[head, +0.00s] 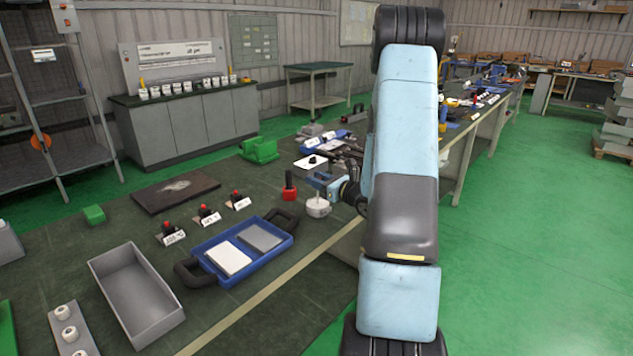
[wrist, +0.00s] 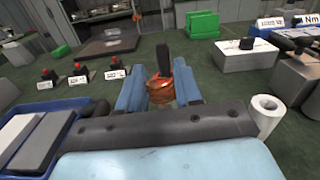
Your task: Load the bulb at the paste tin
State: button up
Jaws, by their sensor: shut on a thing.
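My gripper (head: 323,181) is low over the bench, right of the blue tray. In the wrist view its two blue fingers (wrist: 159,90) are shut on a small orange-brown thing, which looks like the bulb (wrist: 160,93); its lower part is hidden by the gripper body. A black upright handle shows just beyond the fingertips (wrist: 164,60); in the head view it tops a red base (head: 289,193), left of my gripper.
The blue tray (head: 197,250) holds a white and a grey slab. Several red-knobbed labelled blocks (head: 208,216) stand behind it, near a dark plate (head: 176,190). A white cylinder (wrist: 265,114) stands close on the right in the wrist view. A grey bin (head: 136,291) is at front left.

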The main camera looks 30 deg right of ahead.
jog(key=shift+r, duration=3.45)
